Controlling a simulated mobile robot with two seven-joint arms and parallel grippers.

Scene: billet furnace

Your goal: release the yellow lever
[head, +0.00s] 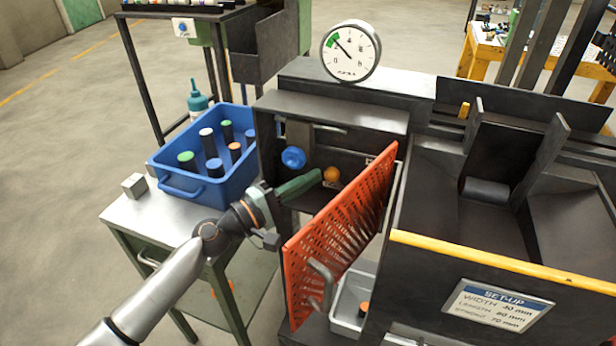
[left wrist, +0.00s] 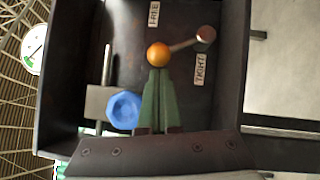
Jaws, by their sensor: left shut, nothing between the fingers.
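The lever's orange-yellow ball knob (head: 331,174) is inside the open dark cabinet in the head view. In the left wrist view the knob (left wrist: 158,54) sits on a thin arm from a round pivot (left wrist: 206,35). The arm points between the FREE label (left wrist: 153,14) and the TIGHT label (left wrist: 199,69). My left gripper (head: 318,174) reaches into the cabinet with its green fingers shut and empty. Its fingertips (left wrist: 158,72) are right at the knob; I cannot tell whether they touch it. My right gripper is not in view.
A blue knob (head: 293,157) is beside the left fingers. The perforated orange door (head: 340,235) stands open to their right. A blue crate (head: 180,180) of several capped cylinders and a small metal block (head: 134,186) are on the left table. A gauge (head: 350,50) is on top.

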